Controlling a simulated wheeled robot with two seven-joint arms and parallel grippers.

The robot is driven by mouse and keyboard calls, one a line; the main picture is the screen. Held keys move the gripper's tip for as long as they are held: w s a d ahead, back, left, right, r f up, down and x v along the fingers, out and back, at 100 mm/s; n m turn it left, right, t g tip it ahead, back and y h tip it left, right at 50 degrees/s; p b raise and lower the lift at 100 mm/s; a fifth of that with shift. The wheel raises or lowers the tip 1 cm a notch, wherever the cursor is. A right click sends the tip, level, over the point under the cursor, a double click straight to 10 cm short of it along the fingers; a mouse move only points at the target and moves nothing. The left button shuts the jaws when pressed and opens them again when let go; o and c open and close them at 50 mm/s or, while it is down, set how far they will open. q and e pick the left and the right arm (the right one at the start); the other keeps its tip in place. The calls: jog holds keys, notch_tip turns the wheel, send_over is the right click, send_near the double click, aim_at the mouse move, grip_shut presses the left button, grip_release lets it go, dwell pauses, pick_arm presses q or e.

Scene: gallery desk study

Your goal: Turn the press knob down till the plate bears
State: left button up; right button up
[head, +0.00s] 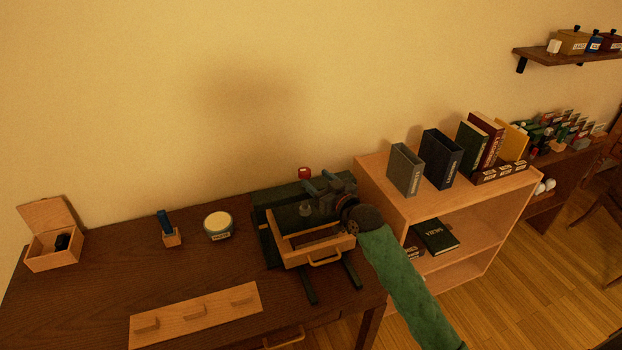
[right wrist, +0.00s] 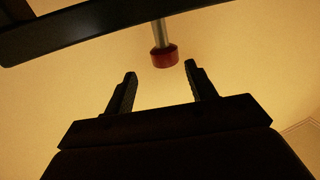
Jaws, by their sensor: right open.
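The press (head: 264,236) is a dark green frame at the right end of the desk, largely hidden behind my right arm. Its red knob (head: 304,173) stands at the top, just past my right gripper (head: 311,187). In the right wrist view the red knob (right wrist: 164,57) sits on a grey screw, seen against the wall. My right gripper (right wrist: 161,70) is open there, its fingers to either side of the knob's line, with no visible contact. A dark bar (right wrist: 90,28) crosses the top left of that view. The plate cannot be made out. My left gripper is out of view.
A wooden tray with a handle (head: 325,259) sits before the press. On the desk (head: 120,265) are an open box (head: 53,258), a small stamp (head: 170,237), a round tin (head: 218,234) and a pegged board (head: 170,320). A bookshelf (head: 440,203) stands close right.

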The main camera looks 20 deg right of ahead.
aim_at(308, 171)
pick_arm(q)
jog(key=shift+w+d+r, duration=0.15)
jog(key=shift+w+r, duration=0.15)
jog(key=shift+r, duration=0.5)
pick_arm(e)
jog(key=n+g+y, duration=0.1)
jog(key=y, duration=0.1)
jog(key=d+n+g+y, duration=0.1)
jog(key=y, duration=0.1)
jog(key=d+n+g+y, duration=0.1)
jog(key=n, duration=0.1)
jog(key=shift+s+y, duration=0.2)
jog(key=shift+y, duration=0.2)
jog(key=p+x, duration=0.3)
jog(key=x, duration=0.3)
jog(key=shift+w+r, duration=0.15)
pick_arm(q)
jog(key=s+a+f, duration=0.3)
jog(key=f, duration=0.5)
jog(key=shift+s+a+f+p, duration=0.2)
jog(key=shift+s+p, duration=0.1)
jog(key=shift+p, duration=0.15)
pick_arm(e)
jog(key=shift+w+a, duration=0.45)
jog(key=shift+w, duration=0.05)
jog(key=shift+c, duration=0.3)
